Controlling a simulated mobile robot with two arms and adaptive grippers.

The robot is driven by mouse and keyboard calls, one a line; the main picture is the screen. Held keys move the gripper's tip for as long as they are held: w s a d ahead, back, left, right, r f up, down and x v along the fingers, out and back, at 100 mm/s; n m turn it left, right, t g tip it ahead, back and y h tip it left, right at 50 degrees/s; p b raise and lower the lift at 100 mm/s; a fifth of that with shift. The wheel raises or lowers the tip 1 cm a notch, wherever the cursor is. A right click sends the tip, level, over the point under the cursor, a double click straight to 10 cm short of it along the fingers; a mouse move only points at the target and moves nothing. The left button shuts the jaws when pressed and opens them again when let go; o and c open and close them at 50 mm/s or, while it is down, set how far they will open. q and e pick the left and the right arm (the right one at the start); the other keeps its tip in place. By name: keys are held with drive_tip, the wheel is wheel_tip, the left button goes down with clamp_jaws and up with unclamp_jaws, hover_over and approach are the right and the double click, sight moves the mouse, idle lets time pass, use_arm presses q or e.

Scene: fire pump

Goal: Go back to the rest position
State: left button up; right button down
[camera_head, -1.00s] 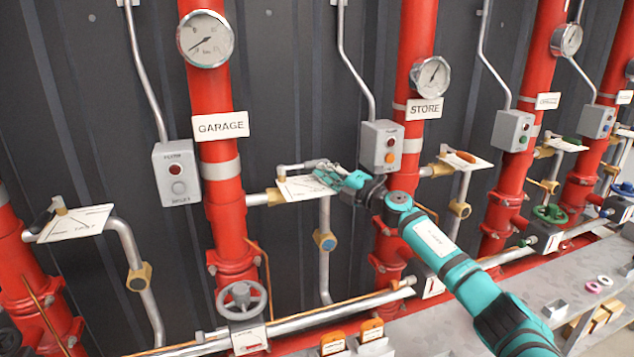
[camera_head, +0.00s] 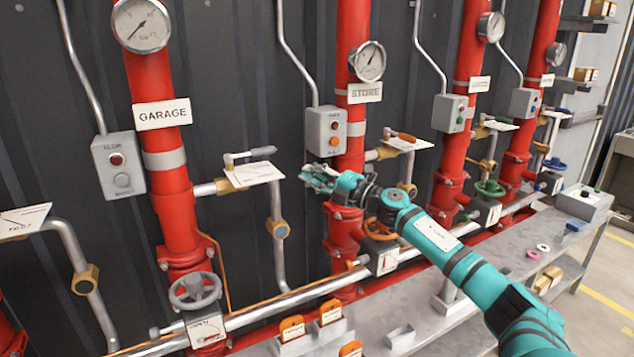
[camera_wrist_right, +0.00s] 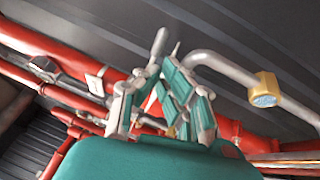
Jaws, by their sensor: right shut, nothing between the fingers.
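My right gripper (camera_head: 318,180) is shut and empty in the head view, in front of the dark wall between the GARAGE pipe (camera_head: 160,200) and the STORE pipe (camera_head: 352,110). It is apart from the small lever valve (camera_head: 250,155) with its white plate to its left. In the right wrist view its fingers (camera_wrist_right: 168,90) come together in front of pipes and dark wall, with nothing between them. My left gripper is not in view.
A grey handwheel (camera_head: 195,291) sits low on the GARAGE pipe, and an orange one (camera_head: 381,229) is beside my right forearm. A grey bench (camera_head: 480,290) with orange tags and small rings runs below. Open floor (camera_head: 605,270) lies at the right.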

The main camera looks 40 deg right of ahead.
drive_tip(key=s+a+f+m+g+h, duration=0.1)
drive_tip(key=s+a+f+m+h, duration=0.2)
drive_tip(key=a+f+m, duration=0.35)
drive_tip(key=s+a+f+m+g+h, duration=0.2)
drive_tip(key=s+a+f+m, duration=0.15)
drive_tip(key=f, duration=0.65)
drive_tip(key=s+a+f+m+g+h, duration=0.1)
drive_tip(key=s+a+f+m+h, duration=0.3)
drive_tip(key=f, duration=0.5)
drive_tip(key=s+a+f+m+g+y, duration=0.2)
drive_tip(key=s+a+f+g, duration=0.15)
drive_tip(key=s+a, duration=0.4)
drive_tip(key=s+a+f+m+g+y, duration=0.1)
drive_tip(key=s+a+f+m+g, duration=0.2)
drive_tip(key=s, duration=0.8)
drive_tip(key=s+a+f+m+g+y, duration=0.1)
drive_tip(key=s+a+f+g+y, duration=0.1)
drive_tip(key=s+a+f+g, duration=0.45)
drive_tip(key=s+f, duration=0.2)
drive_tip(key=f, duration=1)
drive_tip(key=s+f, duration=0.3)
drive_tip(key=f, duration=1)
drive_tip(key=s+d+f+g, duration=0.1)
drive_tip(key=s+d+f, duration=0.1)
drive_tip(key=s+f, duration=1.2)
drive_tip(key=shift+s+d+f+h, duration=0.25)
drive_tip(key=shift+s+d+h, duration=0.15)
drive_tip(key=shift+s, duration=0.5)
